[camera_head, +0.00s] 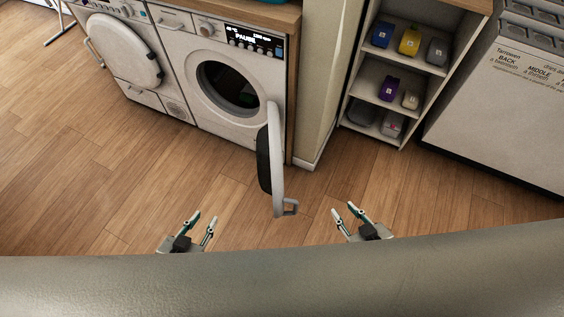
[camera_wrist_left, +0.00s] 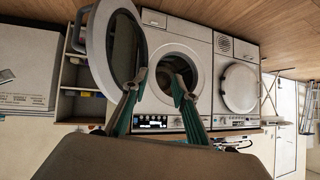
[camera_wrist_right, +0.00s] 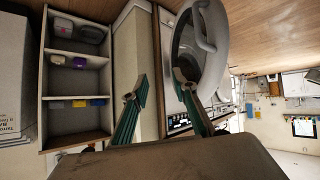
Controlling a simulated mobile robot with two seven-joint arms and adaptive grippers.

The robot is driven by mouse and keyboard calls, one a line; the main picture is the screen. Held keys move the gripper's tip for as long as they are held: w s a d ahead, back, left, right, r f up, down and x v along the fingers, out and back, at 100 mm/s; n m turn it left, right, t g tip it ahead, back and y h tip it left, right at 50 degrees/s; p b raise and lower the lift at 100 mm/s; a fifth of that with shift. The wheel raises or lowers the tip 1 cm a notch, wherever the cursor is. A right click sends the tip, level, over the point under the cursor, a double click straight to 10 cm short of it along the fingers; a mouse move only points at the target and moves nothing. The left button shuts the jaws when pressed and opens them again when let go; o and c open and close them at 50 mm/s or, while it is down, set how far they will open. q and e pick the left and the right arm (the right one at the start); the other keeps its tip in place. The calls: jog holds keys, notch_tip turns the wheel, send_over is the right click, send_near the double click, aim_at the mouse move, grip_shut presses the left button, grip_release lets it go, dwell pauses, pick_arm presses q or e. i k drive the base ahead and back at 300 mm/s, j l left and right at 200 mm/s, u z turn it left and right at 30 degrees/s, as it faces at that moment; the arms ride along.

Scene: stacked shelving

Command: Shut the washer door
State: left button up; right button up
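The washer (camera_head: 221,77) stands at the top centre of the head view, with its round opening (camera_head: 229,89) uncovered and dark cloth-like contents inside. The door also shows in the left wrist view (camera_wrist_left: 100,48) and in the right wrist view (camera_wrist_right: 213,35). My left gripper (camera_head: 204,216) is open and empty, left of the door. My right gripper (camera_head: 343,210) is open and empty, right of the door handle. Neither appears to touch the door.
A second machine with a closed round door (camera_head: 124,50) stands left of the washer. A pale wall end (camera_head: 322,80) and a shelf unit (camera_head: 352,90) with several coloured containers stand to the right. A white cabinet (camera_head: 490,110) is far right. The wooden floor (camera_head: 110,180) is clear.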

aim_at(276, 159)
jog(key=k+l+u, duration=0.15)
jog(key=l, duration=0.15)
jog(key=k+l+u, duration=0.1)
jog(key=l, duration=0.2)
jog(key=k+l+u, duration=0.15)
jog(key=l, duration=0.15)
jog(key=i+l+u, duration=0.2)
jog(key=l, duration=0.15)
jog(key=i+l+u, duration=0.2)
jog(key=l, duration=0.15)
jog(key=i+l+u, duration=0.2)
jog(key=l, duration=0.15)
jog(key=k+l+u, duration=0.2)
jog(key=l, duration=0.25)
jog(key=l+u, duration=0.15)
jog(key=l, duration=0.3)
jog(key=k+l+u, duration=0.2)
jog(key=l, duration=0.25)
jog(key=k+l+u, duration=0.15)
jog(key=l, duration=0.25)
jog(key=k+l+u, duration=0.2)
jog(key=l, duration=0.15)
jog(key=k+l+u, duration=0.2)
jog(key=k+l, duration=0.05)
jog(key=l, duration=0.1)
